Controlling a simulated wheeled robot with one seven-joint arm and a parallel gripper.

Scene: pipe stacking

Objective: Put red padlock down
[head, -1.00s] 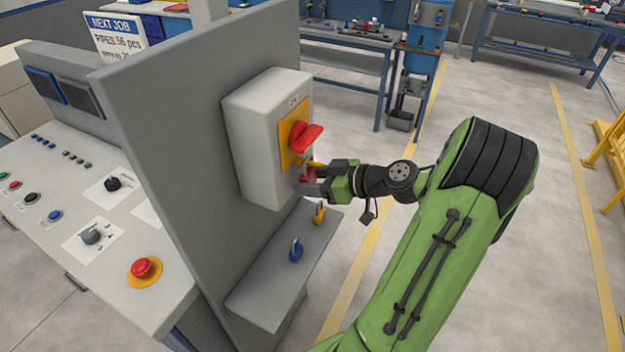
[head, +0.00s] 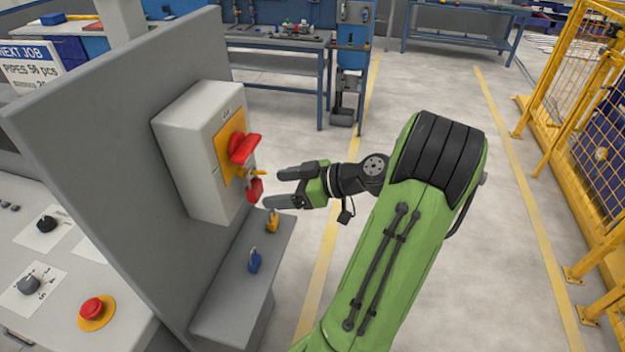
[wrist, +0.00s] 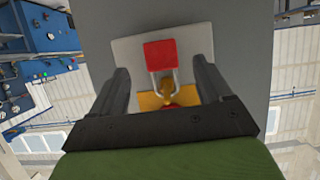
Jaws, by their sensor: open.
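The red padlock (head: 255,189) hangs at the yellow tab below the red rotary handle (head: 244,150) of the grey switch box (head: 200,150). In the wrist view the red padlock (wrist: 160,54) shows its body and metal shackle at the yellow piece, between and beyond my fingers. My gripper (head: 279,188) is open and empty, just right of the padlock in the head view and apart from it. Whether the shackle is fully closed cannot be told.
A grey shelf (head: 225,315) below the box holds a yellow padlock (head: 272,223) and a blue padlock (head: 255,262). The upright grey panel (head: 100,130) stands behind the box. Floor to the right is clear up to a yellow fence (head: 590,130).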

